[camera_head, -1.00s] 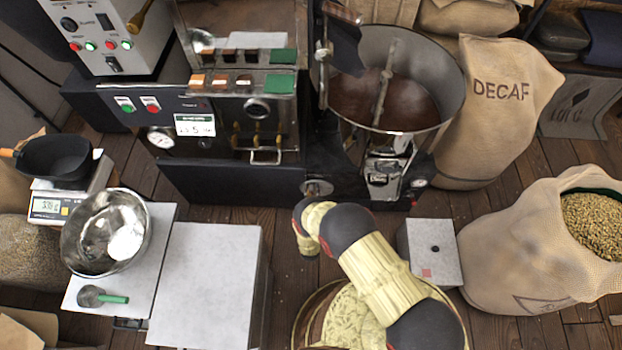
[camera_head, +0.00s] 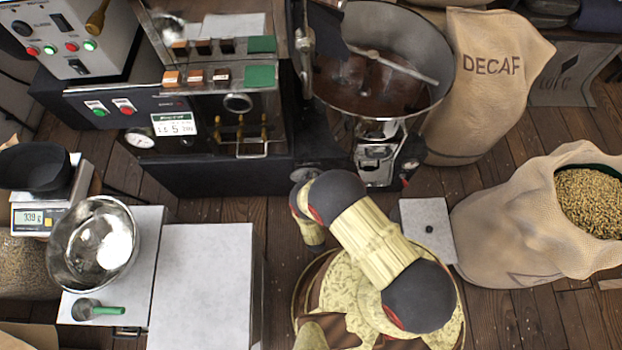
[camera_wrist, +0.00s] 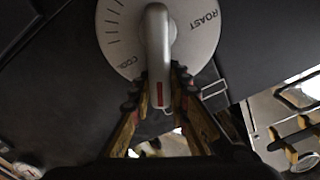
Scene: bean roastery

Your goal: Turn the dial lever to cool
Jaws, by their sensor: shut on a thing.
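The round grey dial (camera_wrist: 197,40) shows at the top of the wrist view, marked COOL at its lower left and ROAST at its upper right. Its pale lever (camera_wrist: 157,40) points down the picture, its red-marked end between my fingers. The lever lies nearer the COOL lettering than the ROAST lettering. My gripper (camera_wrist: 159,84) is shut on the lever, one finger on each side. In the head view my own arm hides the gripper and the dial, in front of the roaster.
The roaster's cooling drum (camera_head: 375,85) stands behind my arm. A white-topped table (camera_head: 205,285) and a steel bowl (camera_head: 95,243) are at left. A small pale box (camera_head: 428,228) and an open bean sack (camera_head: 510,225) are at right.

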